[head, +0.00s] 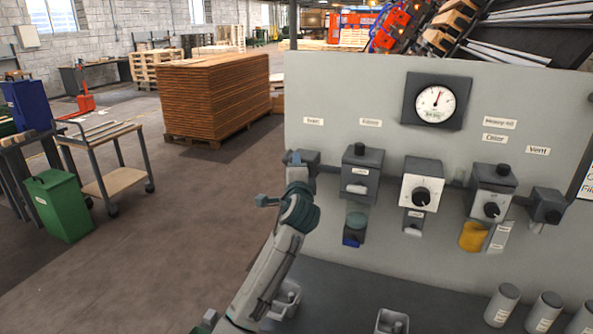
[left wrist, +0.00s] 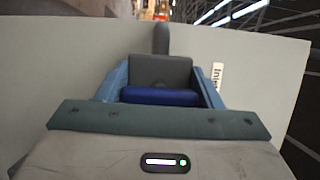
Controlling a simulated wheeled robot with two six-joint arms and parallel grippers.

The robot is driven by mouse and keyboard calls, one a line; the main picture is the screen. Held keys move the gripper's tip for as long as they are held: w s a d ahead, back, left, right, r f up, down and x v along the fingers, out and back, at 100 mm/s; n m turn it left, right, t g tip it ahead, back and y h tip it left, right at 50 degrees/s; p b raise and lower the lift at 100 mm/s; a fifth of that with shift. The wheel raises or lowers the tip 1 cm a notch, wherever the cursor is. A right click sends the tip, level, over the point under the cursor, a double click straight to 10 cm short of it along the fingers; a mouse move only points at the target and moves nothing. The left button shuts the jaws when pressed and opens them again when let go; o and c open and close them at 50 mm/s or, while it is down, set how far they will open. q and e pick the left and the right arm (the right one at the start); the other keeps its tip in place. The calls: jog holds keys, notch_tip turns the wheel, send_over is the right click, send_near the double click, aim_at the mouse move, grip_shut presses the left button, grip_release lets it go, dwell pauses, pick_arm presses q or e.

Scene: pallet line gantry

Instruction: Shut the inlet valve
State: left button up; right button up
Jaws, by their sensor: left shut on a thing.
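The inlet valve (head: 308,158) is a dark grey block on the light grey panel, below a small label (head: 313,121) at the panel's left edge. My left gripper (head: 297,160) is at the valve and hides part of it in the head view. In the left wrist view the valve's grey body (left wrist: 160,72) and its blue handle (left wrist: 160,97) sit between my two blue-grey fingers. My left gripper is shut on the blue handle. The handle is hidden in the head view, and its angle is hard to tell. My right gripper is not in view.
The panel (head: 260,60) also carries a gauge (head: 436,101), several control boxes with knobs, and another dark block (head: 547,205) at far right. Labelled cylinders (head: 502,305) stand on the dark shelf below. A cart (head: 108,160) and open floor lie left.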

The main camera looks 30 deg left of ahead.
pick_arm(q)
jog(key=shift+f, duration=0.1)
dwell(0.4)
jog(key=o, duration=1)
jog(key=b+v, duration=0.3)
jog(key=v, duration=0.7)
jog(key=shift+s+d, duration=0.2)
jog(key=shift+s, duration=0.15)
